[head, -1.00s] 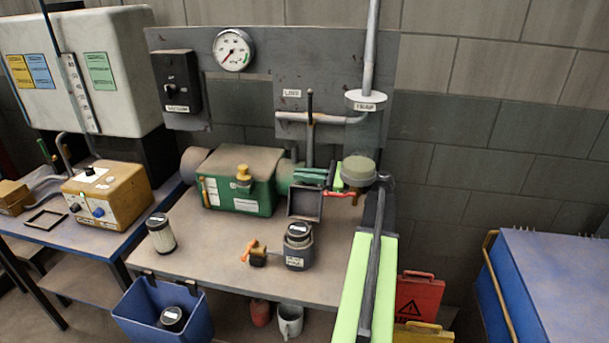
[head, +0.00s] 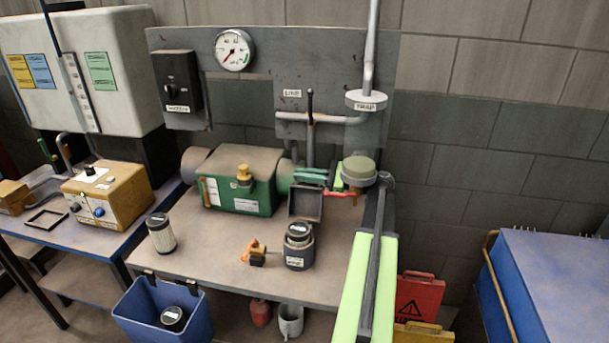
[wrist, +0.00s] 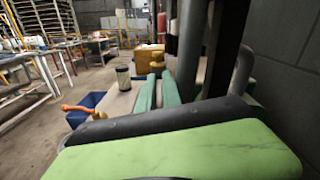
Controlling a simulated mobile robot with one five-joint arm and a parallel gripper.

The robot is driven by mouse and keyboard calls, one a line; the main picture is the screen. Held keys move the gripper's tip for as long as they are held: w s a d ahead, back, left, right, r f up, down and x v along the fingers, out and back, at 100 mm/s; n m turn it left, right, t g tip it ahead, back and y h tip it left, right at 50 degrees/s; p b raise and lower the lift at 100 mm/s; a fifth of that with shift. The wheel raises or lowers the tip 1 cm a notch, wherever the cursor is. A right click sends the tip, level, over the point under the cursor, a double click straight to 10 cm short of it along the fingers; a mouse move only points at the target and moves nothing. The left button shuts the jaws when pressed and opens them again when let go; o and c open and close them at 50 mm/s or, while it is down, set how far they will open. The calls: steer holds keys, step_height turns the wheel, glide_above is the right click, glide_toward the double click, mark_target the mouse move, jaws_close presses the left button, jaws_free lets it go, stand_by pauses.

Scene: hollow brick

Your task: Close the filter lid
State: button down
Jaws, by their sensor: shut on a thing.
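The filter lid (head: 306,204) is a dark square, frame-like plate, standing raised behind the filter housing. The housing (head: 297,262) is a dark, labelled cup on the bench, its top open, with a black-capped filter (head: 298,233) inside. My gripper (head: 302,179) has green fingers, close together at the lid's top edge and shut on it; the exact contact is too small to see. In the wrist view my gripper's fingers (wrist: 158,88) point forward, and the lid cannot be made out there.
An orange-handled valve (head: 256,253) sits left of the housing. A pale filter (head: 161,233) stands at the bench's left. A green pump (head: 238,190) is behind. A blue bin (head: 150,312) hangs in front. The trap pipe (head: 367,45) rises behind my arm.

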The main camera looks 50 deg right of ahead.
steer(key=shift+s+a+r+p, duration=0.4)
steer(key=shift+a+r+p, duration=0.15)
steer(key=shift+a+r, duration=0.15)
steer(key=shift+f, duration=0.15)
steer(key=c, duration=1.5)
jaws_free()
steer(key=shift+s+d+f, duration=0.1)
